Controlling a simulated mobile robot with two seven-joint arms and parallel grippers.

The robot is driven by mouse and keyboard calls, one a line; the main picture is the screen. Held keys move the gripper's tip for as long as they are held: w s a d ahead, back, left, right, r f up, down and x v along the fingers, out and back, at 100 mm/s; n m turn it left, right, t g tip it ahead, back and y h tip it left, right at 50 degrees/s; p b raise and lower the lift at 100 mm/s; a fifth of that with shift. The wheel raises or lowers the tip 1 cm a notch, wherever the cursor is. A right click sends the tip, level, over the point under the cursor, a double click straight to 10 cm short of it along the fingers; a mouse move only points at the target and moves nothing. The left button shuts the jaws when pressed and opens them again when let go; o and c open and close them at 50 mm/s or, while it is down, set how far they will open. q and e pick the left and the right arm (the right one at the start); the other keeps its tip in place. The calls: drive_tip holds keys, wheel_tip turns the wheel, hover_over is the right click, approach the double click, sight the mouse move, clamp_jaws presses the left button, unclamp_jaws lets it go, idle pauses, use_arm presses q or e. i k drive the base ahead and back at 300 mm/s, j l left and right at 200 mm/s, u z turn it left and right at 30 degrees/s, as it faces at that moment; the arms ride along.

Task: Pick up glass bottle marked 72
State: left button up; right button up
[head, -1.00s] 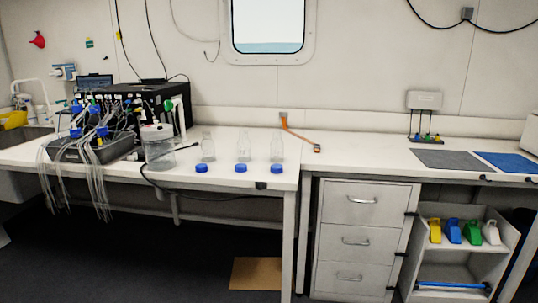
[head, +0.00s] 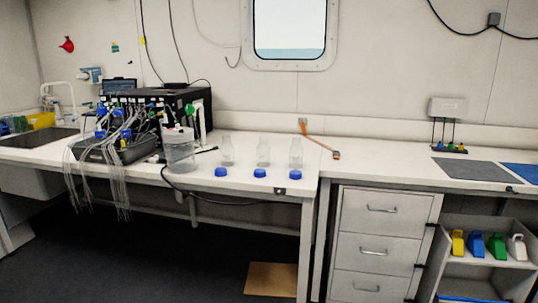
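Three clear glass bottles stand upright in a row on the white bench: a left bottle (head: 227,152), a middle bottle (head: 263,152) and a right bottle (head: 296,153). Any markings are too small to read, so I cannot tell which is marked 72. A blue cap lies on the bench in front of each bottle: left cap (head: 221,172), middle cap (head: 260,173) and right cap (head: 294,174). The bottles look open at the top. Neither of my grippers is in view.
A large clear container (head: 180,152) stands left of the bottles, near a grey tray (head: 118,150) crowded with tubing. A black cable (head: 205,197) hangs over the bench front. Drawers (head: 381,235) stand under the right bench.

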sight(263, 150)
drive_tip(key=i+j+z, duration=0.1)
drive_tip(key=i+z, duration=0.15)
drive_tip(key=i, duration=0.25)
drive_tip(key=i+j+z, duration=0.25)
drive_tip(key=i, duration=0.25)
drive_tip(key=i+j+z, duration=0.3)
drive_tip(key=i, duration=0.15)
